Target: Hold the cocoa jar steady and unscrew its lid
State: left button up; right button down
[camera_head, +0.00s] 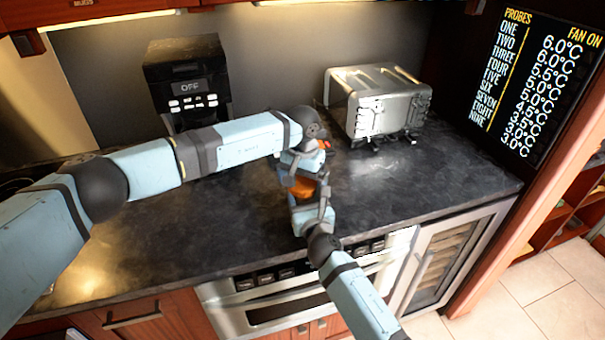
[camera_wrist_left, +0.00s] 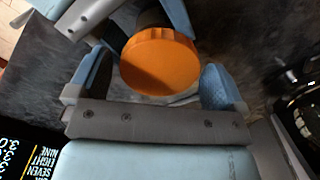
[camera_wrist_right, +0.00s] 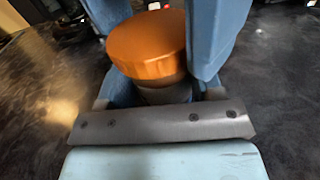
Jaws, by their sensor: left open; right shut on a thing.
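The cocoa jar's orange lid (camera_head: 302,187) shows between my two grippers in the head view, over the dark counter. In the right wrist view the orange lid (camera_wrist_right: 147,45) sits on top of the grey jar body (camera_wrist_right: 165,94). My right gripper (camera_wrist_right: 160,50) is shut on the jar, one finger on each side. In the left wrist view the lid (camera_wrist_left: 160,62) lies between the fingers of my left gripper (camera_wrist_left: 160,85). The left gripper is open, with a visible gap on each side of the lid. Most of the jar body is hidden by the grippers.
A black coffee machine (camera_head: 188,80) stands at the back left and a silver toaster (camera_head: 385,108) at the back right. The dark counter (camera_head: 420,180) is clear to the right of the grippers. Its front edge runs above an oven (camera_head: 270,310) and a glass-door cooler (camera_head: 440,258).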

pick_arm(q)
jog(key=c, duration=1)
jog(key=shift+n, duration=1.7)
jog(key=o, duration=1)
jog(key=shift+r, duration=0.1)
